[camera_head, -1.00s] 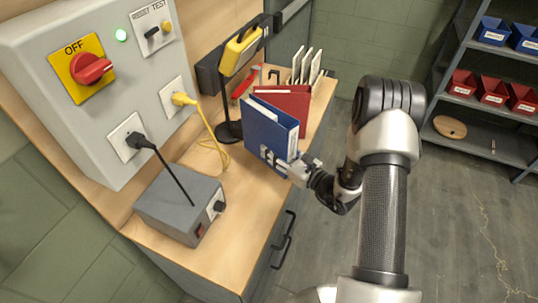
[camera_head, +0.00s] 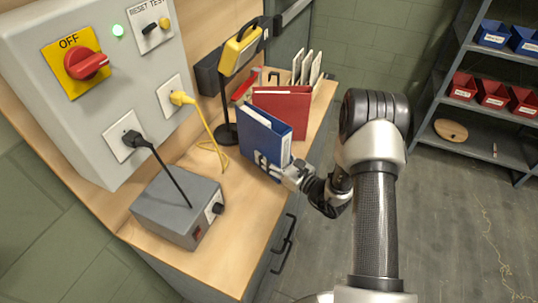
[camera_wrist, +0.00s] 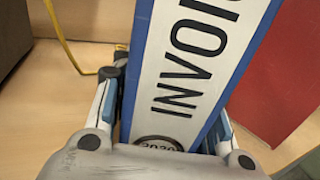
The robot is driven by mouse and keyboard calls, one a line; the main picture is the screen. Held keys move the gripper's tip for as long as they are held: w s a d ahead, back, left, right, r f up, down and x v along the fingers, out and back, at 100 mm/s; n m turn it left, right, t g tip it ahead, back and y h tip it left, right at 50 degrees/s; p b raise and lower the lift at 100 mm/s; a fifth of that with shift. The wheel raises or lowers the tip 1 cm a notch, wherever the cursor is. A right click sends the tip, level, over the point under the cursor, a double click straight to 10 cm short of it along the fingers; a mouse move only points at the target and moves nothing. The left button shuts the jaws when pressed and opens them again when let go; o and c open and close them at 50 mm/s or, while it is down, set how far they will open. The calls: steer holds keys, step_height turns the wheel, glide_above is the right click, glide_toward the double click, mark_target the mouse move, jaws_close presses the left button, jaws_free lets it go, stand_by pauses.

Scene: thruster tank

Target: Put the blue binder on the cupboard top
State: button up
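The blue binder (camera_head: 262,138) stands upright at the front part of the wooden cupboard top (camera_head: 238,212), its spine toward my gripper. Whether its bottom edge touches the wood is hard to tell. My gripper (camera_head: 267,166) is shut on the lower part of the binder, one finger on each side of the spine. In the wrist view, the white spine label of the binder (camera_wrist: 190,75) reads "INVOI…" and lies between the two fingers of my gripper (camera_wrist: 170,115). The binder's far side is hidden.
A red binder (camera_head: 285,103) stands close behind the blue one. A grey box (camera_head: 178,207) with a black cable sits at the near left. A yellow cable (camera_head: 208,130) and a dark stand (camera_head: 228,110) are left of the binder. Bare wood lies between box and binder.

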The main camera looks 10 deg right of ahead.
steer(key=shift+o, duration=1.3)
steer(key=shift+r, duration=0.1)
steer(key=shift+s+d, duration=0.1)
steer(key=p+v, duration=0.2)
steer(key=v, duration=0.8)
steer(key=shift+s+d, duration=0.2)
steer(key=shift+s, duration=0.05)
steer(key=shift+s+d, duration=0.25)
steer(key=shift+s, duration=0.25)
